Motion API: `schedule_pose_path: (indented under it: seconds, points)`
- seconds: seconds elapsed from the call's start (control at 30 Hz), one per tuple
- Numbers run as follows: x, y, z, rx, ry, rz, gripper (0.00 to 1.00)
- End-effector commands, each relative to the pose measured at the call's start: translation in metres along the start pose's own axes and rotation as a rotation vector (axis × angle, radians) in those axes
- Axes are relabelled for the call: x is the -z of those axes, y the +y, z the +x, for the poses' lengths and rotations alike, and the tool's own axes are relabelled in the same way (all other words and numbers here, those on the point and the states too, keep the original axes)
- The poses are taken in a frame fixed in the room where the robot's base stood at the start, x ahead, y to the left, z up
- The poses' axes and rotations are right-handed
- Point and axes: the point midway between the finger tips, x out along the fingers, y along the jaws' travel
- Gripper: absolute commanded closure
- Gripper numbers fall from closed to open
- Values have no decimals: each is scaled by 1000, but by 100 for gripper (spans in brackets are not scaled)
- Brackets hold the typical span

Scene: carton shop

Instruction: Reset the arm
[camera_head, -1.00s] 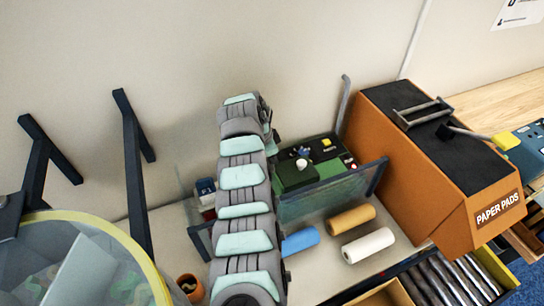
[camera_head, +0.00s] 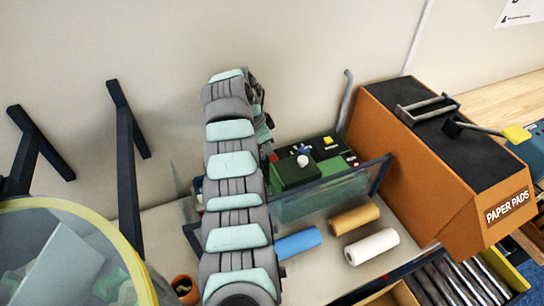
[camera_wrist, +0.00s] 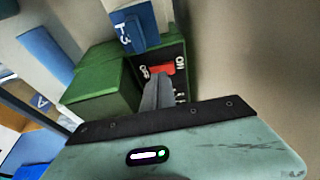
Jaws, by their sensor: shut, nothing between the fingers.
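My gripper (camera_wrist: 158,82) shows in the wrist view with its narrow grey fingers together and nothing between them. The fingers point toward a black panel with a red switch (camera_wrist: 167,69) marked ON and OFF, and they overlap its lower part in the picture. I cannot tell whether they touch it. A green machine (camera_wrist: 102,92) stands just left of the panel. In the head view my arm rises from the bottom and bends over at the top. Its end is hidden behind the arm links, left of the green machine (camera_head: 300,172).
A clear guard panel (camera_head: 330,192) stands in front of the green machine. Blue (camera_head: 298,243), tan (camera_head: 354,220) and white (camera_head: 371,247) rolls lie before it. An orange PAPER PADS box (camera_head: 425,170) stands right. A yellow-rimmed drum (camera_head: 105,232) and dark posts (camera_head: 127,165) stand left.

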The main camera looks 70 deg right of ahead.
Motion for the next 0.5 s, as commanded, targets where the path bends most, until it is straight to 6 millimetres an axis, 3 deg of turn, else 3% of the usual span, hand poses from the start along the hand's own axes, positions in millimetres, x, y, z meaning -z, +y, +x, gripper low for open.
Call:
schedule_pose_path:
  seconds: [0.1,0.2,0.5]
  points:
    - [2,-2,-30,7,2,4,100]
    - [3,1,-46,-1,1,6,100]
    - [5,2,-65,-4,3,9,100]
